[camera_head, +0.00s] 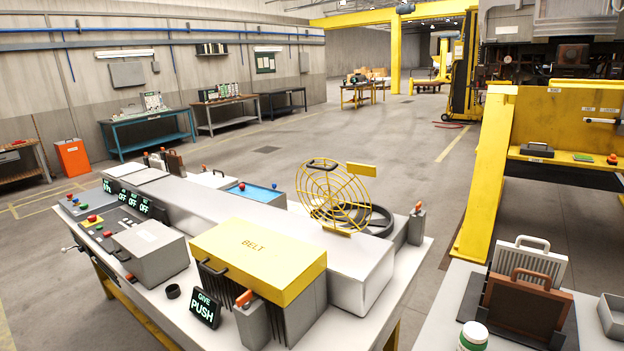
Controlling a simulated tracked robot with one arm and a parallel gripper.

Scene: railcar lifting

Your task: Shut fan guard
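The fan guard (337,197) is a round yellow wire grille with a black handle (324,164) at its upper left edge. It stands raised and tilted on the far right part of the white workbench (418,270). A dark round fan ring (383,222) lies behind and to the right of it, partly hidden by the wires. A yellow plate (361,169) shows at the guard's upper right and another yellow piece at its lower edge. My gripper is not in view.
A side table with filter panels (520,305) is at the right. Open floor lies behind the bench.

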